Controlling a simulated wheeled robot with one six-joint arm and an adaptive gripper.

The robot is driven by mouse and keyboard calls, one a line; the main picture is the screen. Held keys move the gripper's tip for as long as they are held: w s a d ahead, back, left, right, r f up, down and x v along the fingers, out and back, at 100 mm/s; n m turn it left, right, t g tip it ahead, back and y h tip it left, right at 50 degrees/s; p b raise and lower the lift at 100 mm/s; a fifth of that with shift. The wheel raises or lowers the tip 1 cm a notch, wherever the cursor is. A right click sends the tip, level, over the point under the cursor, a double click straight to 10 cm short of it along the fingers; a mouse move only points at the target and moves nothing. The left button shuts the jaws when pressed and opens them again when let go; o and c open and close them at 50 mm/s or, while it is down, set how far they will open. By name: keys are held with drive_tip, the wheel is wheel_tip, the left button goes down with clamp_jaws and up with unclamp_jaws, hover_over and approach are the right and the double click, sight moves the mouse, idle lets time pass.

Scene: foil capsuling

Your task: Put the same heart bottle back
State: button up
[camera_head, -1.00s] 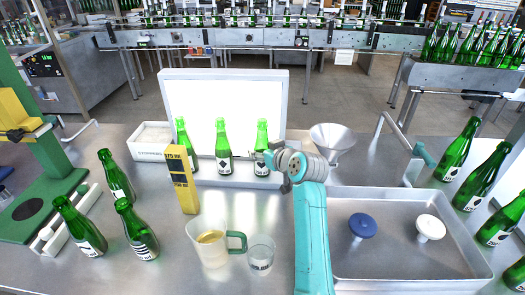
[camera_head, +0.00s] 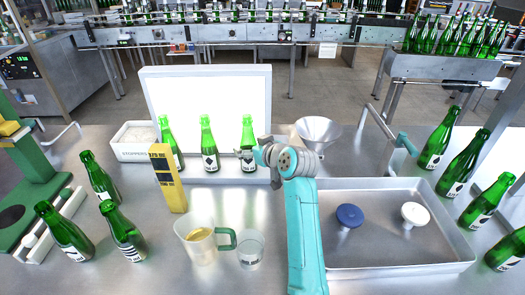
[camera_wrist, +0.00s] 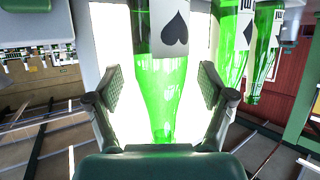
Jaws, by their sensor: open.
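A green bottle with a black heart on its white label (camera_wrist: 175,35) shows upside down in the wrist view. In the head view it appears to be the rightmost bottle (camera_head: 249,135) on the ledge before the bright light panel (camera_head: 207,90). My gripper (camera_wrist: 163,88) is open, with one finger on each side of this bottle's shoulder and neck and gaps visible. In the head view my gripper (camera_head: 258,153) is beside and partly in front of the bottle. A diamond-label bottle (camera_head: 210,148) and another bottle (camera_head: 166,130) stand to its left.
A yellow gauge block (camera_head: 169,180) partly hides the leftmost panel bottle. A jug (camera_head: 200,243), glass (camera_head: 250,250), funnel (camera_head: 317,132) and metal tray (camera_head: 380,254) are nearby. More bottles stand at left (camera_head: 98,180) and right (camera_head: 438,138).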

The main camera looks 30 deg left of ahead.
drive_tip(key=v, duration=1)
drive_tip(key=shift+d, duration=0.15)
drive_tip(key=shift+s, duration=0.15)
